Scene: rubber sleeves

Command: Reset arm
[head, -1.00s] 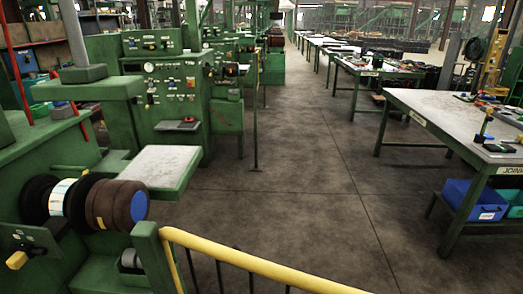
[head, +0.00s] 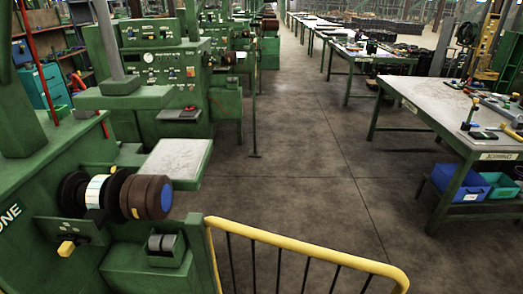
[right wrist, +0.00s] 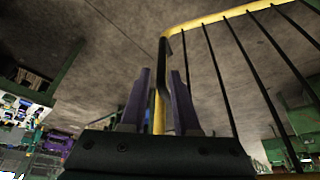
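My right gripper (right wrist: 161,88) shows in the right wrist view, with two purple fingers standing apart and nothing visibly held between them. A yellow rail post appears behind the gap; its distance from the fingers is unclear. Neither arm shows in the head view, and my left gripper is out of sight. On the green machine at left, a horizontal spindle carries a black sleeve (head: 72,190), a white banded part (head: 97,191) and a brown sleeve (head: 142,195) with a blue end face.
A yellow guard rail (head: 300,248) with black bars stands in front of the machine; it also crosses the right wrist view (right wrist: 215,18). A worktable (head: 440,105) with tools stands at right, with a blue bin (head: 462,183) beneath. The aisle floor (head: 300,160) between is clear.

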